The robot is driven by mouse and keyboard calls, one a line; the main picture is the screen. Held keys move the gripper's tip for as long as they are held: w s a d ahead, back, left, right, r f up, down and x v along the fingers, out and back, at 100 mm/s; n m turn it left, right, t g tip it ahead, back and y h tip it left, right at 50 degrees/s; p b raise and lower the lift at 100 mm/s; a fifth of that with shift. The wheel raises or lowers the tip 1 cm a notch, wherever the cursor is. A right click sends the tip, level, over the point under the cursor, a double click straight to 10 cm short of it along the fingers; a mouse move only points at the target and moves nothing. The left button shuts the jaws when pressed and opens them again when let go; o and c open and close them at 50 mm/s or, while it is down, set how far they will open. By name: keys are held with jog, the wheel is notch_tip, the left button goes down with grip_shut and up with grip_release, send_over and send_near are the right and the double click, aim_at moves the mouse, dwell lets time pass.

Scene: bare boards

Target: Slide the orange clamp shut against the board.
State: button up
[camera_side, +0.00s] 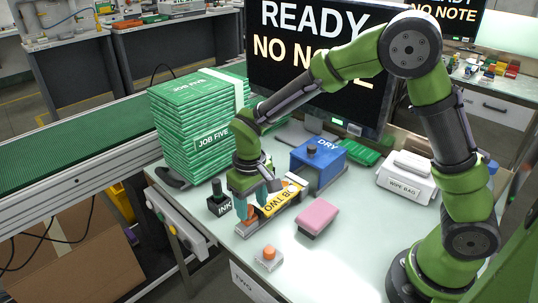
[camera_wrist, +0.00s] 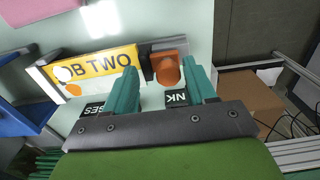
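The orange clamp (camera_wrist: 168,70) sits at the end of the yellow JOB TWO board (camera_wrist: 100,66) in the wrist view. A narrow dark strip shows between clamp and board. The board also shows in the side view (camera_side: 293,192), lying in a low grey holder. My gripper (camera_wrist: 160,66) is open, pointing down, with one teal finger on the board side and the other beyond the clamp. The clamp lies between the fingertips, closer to the outer finger; I cannot tell whether either touches it. In the side view my gripper (camera_side: 258,203) largely hides the clamp.
A black INK pot (camera_side: 219,203) stands close left of my gripper, before a tall stack of green JOB FIVE boards (camera_side: 195,120). A blue DRY box (camera_side: 318,163) is behind. A pink block (camera_side: 318,217) and a small orange-topped block (camera_side: 268,257) lie nearer the front.

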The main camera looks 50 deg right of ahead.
aim_at(251, 206)
notch_tip(251, 206, up, 17)
dwell(0.5)
jog(key=s+d+r+m+t+y, duration=0.1)
jog(key=s+d+m+t, duration=0.3)
jog(key=s, duration=1.2)
jog(key=d+t+y, duration=0.1)
jog(key=d+t, duration=0.2)
jog(key=d, duration=0.1)
jog(key=shift+d+r, duration=0.2)
jog(key=shift+d, duration=0.15)
